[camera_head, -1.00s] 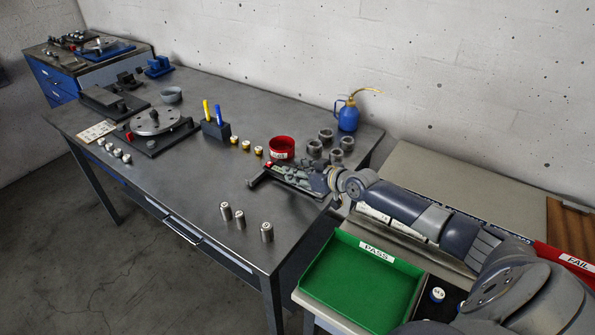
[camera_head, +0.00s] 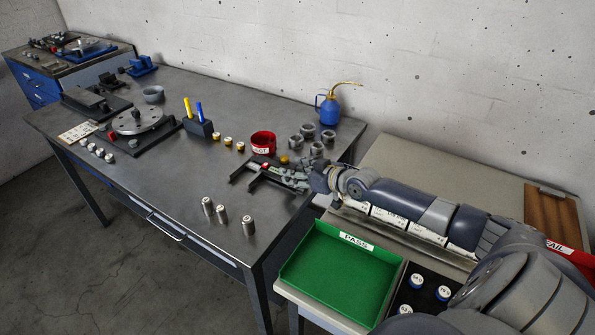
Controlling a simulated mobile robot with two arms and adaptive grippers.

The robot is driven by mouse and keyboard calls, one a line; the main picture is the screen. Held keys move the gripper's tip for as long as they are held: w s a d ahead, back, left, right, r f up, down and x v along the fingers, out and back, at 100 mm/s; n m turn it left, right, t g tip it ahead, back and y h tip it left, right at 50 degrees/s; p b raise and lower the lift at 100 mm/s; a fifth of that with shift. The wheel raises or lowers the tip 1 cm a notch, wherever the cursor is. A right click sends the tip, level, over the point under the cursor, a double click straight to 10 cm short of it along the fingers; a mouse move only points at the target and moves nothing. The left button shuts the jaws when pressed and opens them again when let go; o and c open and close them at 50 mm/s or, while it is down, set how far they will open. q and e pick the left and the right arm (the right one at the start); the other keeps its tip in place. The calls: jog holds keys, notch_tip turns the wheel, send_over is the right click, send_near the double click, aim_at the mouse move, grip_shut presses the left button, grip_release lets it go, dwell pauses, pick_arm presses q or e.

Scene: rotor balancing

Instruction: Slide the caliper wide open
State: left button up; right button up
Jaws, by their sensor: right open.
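The caliper (camera_head: 262,170) lies near the right end of the grey workbench, a dark bar with a small red part on it. Its two dark jaws point toward the front left, with a visible gap between them. My right gripper (camera_head: 285,178) is low over the bench at the caliper's right side, its fingers open and close around or beside the slider. Whether they touch it is too small to tell. The gripper hides the caliper's right end. My left gripper is not in view.
A red cup (camera_head: 263,143), several grey rings (camera_head: 308,131) and a blue oil can (camera_head: 329,108) stand just behind. Several steel cylinders (camera_head: 221,214) stand in front. The green PASS tray (camera_head: 340,270) sits on the side table (camera_head: 400,160). The bench's middle is mostly clear.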

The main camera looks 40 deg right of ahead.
jog(key=shift+s, duration=0.25)
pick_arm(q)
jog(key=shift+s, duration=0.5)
pick_arm(e)
jog(key=v, duration=1.1)
jog(key=shift+r, duration=0.25)
jog(key=shift+s+d, duration=0.15)
